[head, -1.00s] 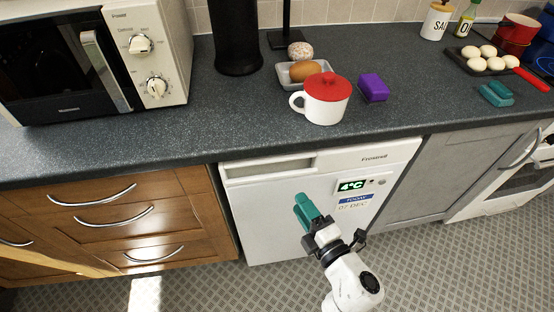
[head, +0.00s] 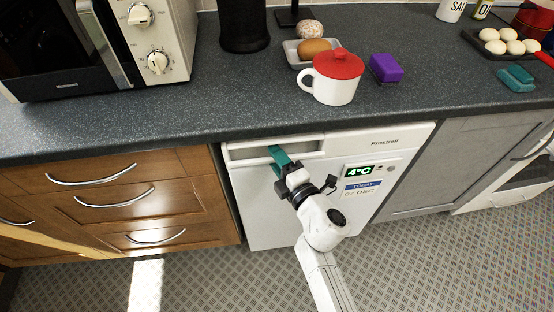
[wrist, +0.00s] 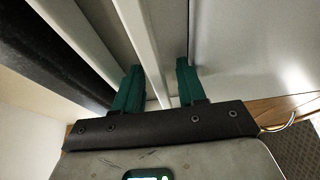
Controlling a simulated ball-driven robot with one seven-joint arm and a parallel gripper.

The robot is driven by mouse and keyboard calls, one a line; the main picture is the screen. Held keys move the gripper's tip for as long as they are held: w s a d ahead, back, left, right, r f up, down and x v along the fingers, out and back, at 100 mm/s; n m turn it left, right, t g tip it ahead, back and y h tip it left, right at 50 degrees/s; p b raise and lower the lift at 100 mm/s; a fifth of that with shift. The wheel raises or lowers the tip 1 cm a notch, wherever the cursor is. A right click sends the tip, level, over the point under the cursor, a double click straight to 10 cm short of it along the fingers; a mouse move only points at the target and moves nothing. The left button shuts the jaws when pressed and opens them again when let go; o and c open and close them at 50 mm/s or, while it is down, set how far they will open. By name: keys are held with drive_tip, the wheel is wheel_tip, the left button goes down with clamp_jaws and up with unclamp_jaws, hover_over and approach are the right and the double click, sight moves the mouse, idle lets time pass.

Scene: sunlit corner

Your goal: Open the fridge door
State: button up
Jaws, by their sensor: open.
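The white fridge (head: 270,216) stands under the counter, its door closed, with a recessed handle (head: 305,149) along the top left of its front. A 4°C display and a date label are on the door's right part. My gripper (head: 278,156) is at the left part of that recess, its teal fingers reaching into it. In the wrist view my open gripper (wrist: 157,82) has one finger on each side of a pale strip (wrist: 146,45), apparently the handle's edge. I cannot tell whether either finger touches it.
The dark counter (head: 160,130) overhangs just above the fridge. On it are a red-lidded white mug (head: 335,88), a purple block (head: 386,68) and a microwave (head: 95,45). Wooden drawers (head: 110,200) stand left, a grey cupboard (head: 450,165) right. The patterned floor (head: 220,280) in front is clear.

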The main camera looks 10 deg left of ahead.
clamp_jaws()
idle(0.4)
